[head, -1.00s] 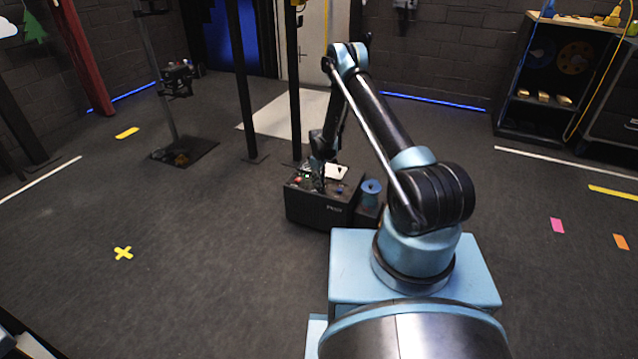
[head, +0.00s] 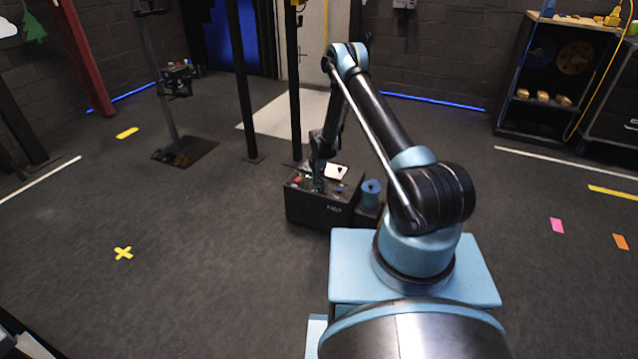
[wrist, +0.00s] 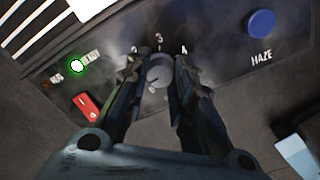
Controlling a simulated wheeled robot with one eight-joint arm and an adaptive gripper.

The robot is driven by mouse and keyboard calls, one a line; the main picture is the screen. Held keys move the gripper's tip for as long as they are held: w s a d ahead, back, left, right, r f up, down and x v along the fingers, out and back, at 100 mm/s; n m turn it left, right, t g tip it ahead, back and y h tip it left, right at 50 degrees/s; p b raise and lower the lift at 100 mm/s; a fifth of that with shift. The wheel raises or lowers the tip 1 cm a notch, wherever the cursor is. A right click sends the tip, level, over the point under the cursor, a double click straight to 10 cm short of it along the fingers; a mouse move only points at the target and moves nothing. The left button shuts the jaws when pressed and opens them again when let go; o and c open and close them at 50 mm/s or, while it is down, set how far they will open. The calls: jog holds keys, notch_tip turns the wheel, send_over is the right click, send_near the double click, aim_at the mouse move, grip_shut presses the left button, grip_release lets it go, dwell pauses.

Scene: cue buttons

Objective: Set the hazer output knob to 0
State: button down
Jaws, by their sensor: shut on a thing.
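The hazer (head: 313,212) is a dark box on the floor in the head view, with my gripper (head: 318,185) down at its top panel. In the wrist view a round grey knob (wrist: 158,72) sits on the panel (wrist: 225,62), between the two fingers of my gripper (wrist: 160,85). The fingers are shut on the knob's sides. The figures 2, 3 and 4 show around its far side. The figure 0 and the knob's pointer cannot be made out clearly.
On the panel are a lit green lamp (wrist: 77,66), a red switch (wrist: 86,105) and a blue button (wrist: 262,22) marked HAZE. A blue-topped container (head: 371,190) stands against the hazer's right side. A black pole (head: 296,100) stands behind it.

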jog(key=n, duration=0.4)
jog(key=shift+s+n, duration=0.1)
jog(key=shift+n, duration=2.1)
jog(key=c, duration=1.3)
grip_release()
jog(key=shift+c, duration=0.2)
notch_tip(320, 180, up, 12)
